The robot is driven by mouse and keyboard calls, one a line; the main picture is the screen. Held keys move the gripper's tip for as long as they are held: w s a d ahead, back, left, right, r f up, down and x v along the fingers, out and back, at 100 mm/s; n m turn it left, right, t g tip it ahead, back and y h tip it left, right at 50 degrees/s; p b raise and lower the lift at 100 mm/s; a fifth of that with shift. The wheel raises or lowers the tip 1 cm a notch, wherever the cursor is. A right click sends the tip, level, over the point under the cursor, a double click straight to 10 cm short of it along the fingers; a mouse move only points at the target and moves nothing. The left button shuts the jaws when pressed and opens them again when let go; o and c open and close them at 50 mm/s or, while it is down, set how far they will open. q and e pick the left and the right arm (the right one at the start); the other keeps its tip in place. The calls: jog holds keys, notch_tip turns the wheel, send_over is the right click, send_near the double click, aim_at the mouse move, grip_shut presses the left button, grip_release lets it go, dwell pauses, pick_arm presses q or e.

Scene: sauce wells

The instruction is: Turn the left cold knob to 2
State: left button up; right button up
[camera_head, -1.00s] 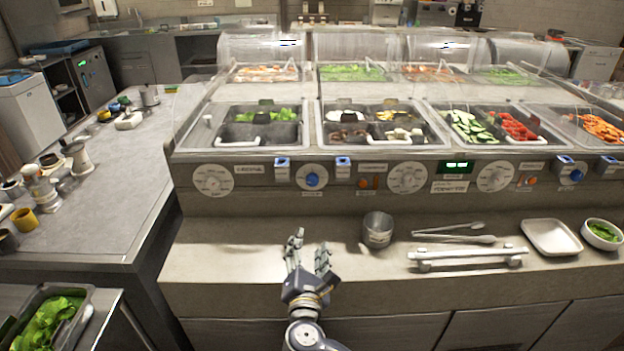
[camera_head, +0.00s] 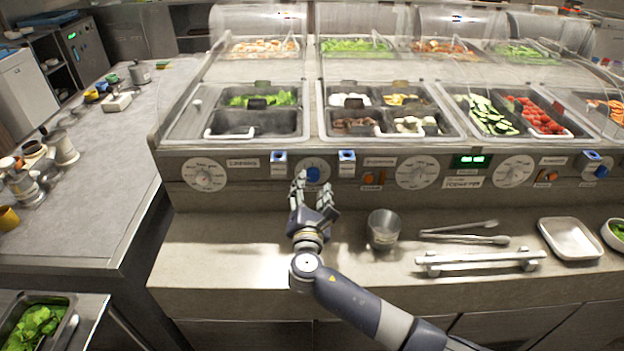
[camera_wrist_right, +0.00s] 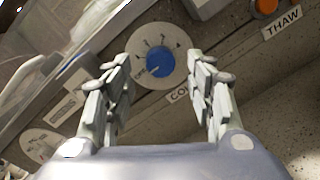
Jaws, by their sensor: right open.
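The left cold knob (camera_head: 313,174) is a blue knob on a white round dial on the front panel of the counter. It also shows in the right wrist view (camera_wrist_right: 160,71), with marks around the dial and a label partly hidden below it. The exact setting is hard to read; the knob's pale pointer end lies toward the lower left. My right gripper (camera_head: 314,190) is open and empty, just in front of and slightly below the knob. In the right wrist view its fingers (camera_wrist_right: 160,85) stand on both sides of the dial, apart from the knob. My left gripper is not in view.
White dials (camera_head: 205,174) and (camera_head: 418,172) flank the knob, with blue-topped clips (camera_head: 278,163) close by. An orange button (camera_wrist_right: 264,8) sits beside the label THAW. A metal cup (camera_head: 384,229), tongs (camera_head: 465,234) and a white tray (camera_head: 570,239) stand on the ledge.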

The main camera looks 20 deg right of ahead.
aim_at(313, 178)
jog(key=shift+x, duration=1.6)
jog(key=c, duration=0.9)
jog(key=shift+c, duration=0.8)
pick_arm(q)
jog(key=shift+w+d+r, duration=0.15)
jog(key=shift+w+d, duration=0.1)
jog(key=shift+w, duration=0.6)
